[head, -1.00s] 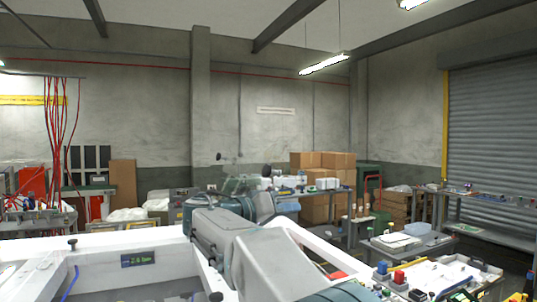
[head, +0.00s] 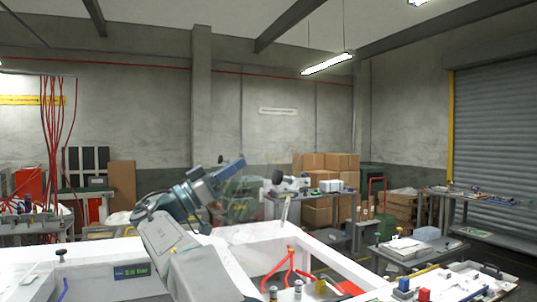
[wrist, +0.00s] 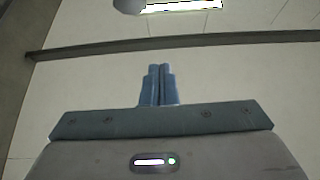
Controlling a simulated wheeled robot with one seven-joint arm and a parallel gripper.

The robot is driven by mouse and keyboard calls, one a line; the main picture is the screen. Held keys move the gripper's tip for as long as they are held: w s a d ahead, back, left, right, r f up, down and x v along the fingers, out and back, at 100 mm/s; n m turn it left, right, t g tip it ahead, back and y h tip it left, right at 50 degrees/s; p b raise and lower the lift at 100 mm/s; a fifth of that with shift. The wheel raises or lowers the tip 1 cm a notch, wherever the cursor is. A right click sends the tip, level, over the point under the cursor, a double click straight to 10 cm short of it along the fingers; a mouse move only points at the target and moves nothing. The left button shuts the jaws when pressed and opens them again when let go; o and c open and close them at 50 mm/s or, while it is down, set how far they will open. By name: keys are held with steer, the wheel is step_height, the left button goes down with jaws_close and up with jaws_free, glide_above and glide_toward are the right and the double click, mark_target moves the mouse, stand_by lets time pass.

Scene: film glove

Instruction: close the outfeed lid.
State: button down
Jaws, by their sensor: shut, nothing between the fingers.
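My gripper (wrist: 158,85) shows in the wrist view with its two blue fingers together and nothing between them. Behind them is only ceiling. In the head view my arm rises from the bottom centre over the white-framed machine, and its end tilts up to the right. A clear, greenish panel (head: 240,198) stands raised behind my arm, partly hidden by it. It may be the outfeed lid, but I cannot tell for sure. A dark knob (head: 277,177) shows near its right side. I see no clear contact between gripper and panel.
The white machine frame (head: 90,252) fills the lower left, with a small display (head: 131,272) and dark knobs. Red tubing (head: 287,266) lies in an opening to the right. Benches, cardboard boxes (head: 328,165) and a roller shutter (head: 495,135) stand farther back.

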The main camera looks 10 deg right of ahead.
steer(key=d+f+p+x, duration=0.1)
steer(key=p+x, duration=0.5)
steer(key=x, duration=0.6)
steer(key=shift+d+f, duration=0.45)
steer(key=shift+d, duration=0.1)
